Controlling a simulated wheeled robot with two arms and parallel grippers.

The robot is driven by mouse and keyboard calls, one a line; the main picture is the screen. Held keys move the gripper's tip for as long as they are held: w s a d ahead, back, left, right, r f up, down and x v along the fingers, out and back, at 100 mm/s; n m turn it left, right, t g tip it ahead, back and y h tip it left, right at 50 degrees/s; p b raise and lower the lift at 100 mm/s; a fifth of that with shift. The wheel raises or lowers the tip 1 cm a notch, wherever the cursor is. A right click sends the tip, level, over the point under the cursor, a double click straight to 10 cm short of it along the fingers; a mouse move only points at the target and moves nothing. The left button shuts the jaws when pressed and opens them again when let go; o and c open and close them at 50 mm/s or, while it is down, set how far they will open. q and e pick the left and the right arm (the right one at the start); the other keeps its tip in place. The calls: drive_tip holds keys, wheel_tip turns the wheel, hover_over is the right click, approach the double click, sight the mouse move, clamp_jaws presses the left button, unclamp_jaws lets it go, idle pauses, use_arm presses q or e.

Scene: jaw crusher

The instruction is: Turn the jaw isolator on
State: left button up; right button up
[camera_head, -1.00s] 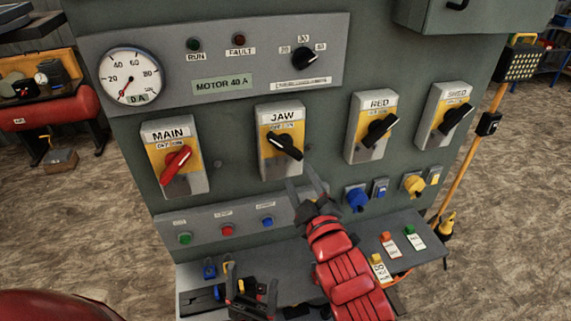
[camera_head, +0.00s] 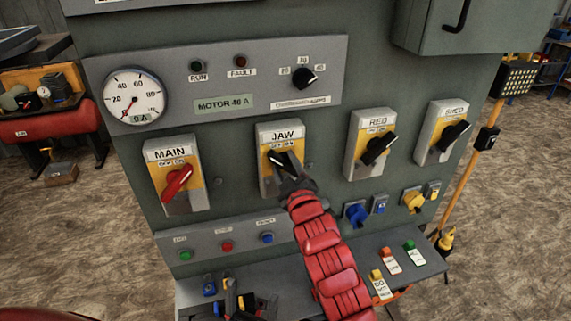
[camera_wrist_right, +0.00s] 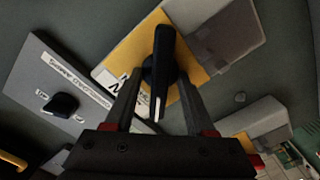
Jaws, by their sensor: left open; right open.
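The JAW isolator (camera_head: 266,185) is a grey and yellow box with a black rotary handle (camera_head: 279,158), in the middle of the panel. My right gripper (camera_head: 284,167) is at this handle and partly hides it. In the right wrist view the black handle (camera_wrist_right: 160,62) lies between the two open fingers (camera_wrist_right: 157,98), with a visible gap on each side. Whether a finger touches it is unclear. My left gripper (camera_head: 240,298) is low at the picture's bottom edge, open, away from the isolator.
The MAIN isolator (camera_head: 194,200) with a red handle stands left; RED (camera_head: 358,165) and SHED (camera_head: 432,145) stand right. A dial gauge (camera_head: 133,97) and a small selector (camera_head: 304,78) are above. Push buttons (camera_head: 227,247) and a shelf with tags (camera_head: 425,262) are below.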

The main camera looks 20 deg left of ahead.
clamp_jaws()
idle(0.4)
